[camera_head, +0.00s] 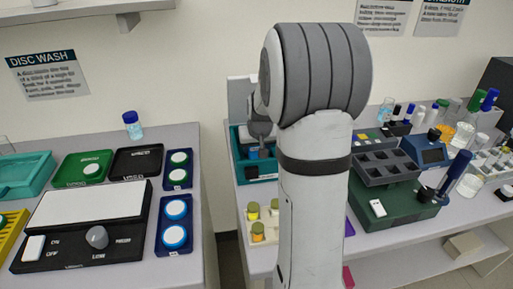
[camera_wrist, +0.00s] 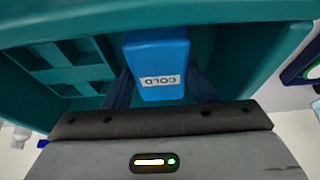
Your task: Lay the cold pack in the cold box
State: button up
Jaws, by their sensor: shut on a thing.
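The cold pack (camera_wrist: 158,55) is a blue block with a white label reading COLD. My gripper (camera_wrist: 161,92) is shut on it, with a dark finger at each side. The cold box (camera_wrist: 250,11) is a teal open box. In the wrist view the pack is at the box's open bay, to the right of a divided section; I cannot tell whether it touches the floor. In the head view the cold box (camera_head: 238,163) stands on the right bench, partly hidden by my arm. A bit of blue shows inside it below my gripper (camera_head: 262,142).
Yellow-capped jars (camera_head: 253,211) stand in front of the cold box. A green rig with a grey block (camera_head: 386,168) is to the right of my arm, with bottles beyond. A gap separates this bench from the left bench, which holds a white-topped plate (camera_head: 90,203) and trays.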

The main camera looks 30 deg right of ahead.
jog(key=o, duration=1)
jog(key=shift+r, duration=0.1)
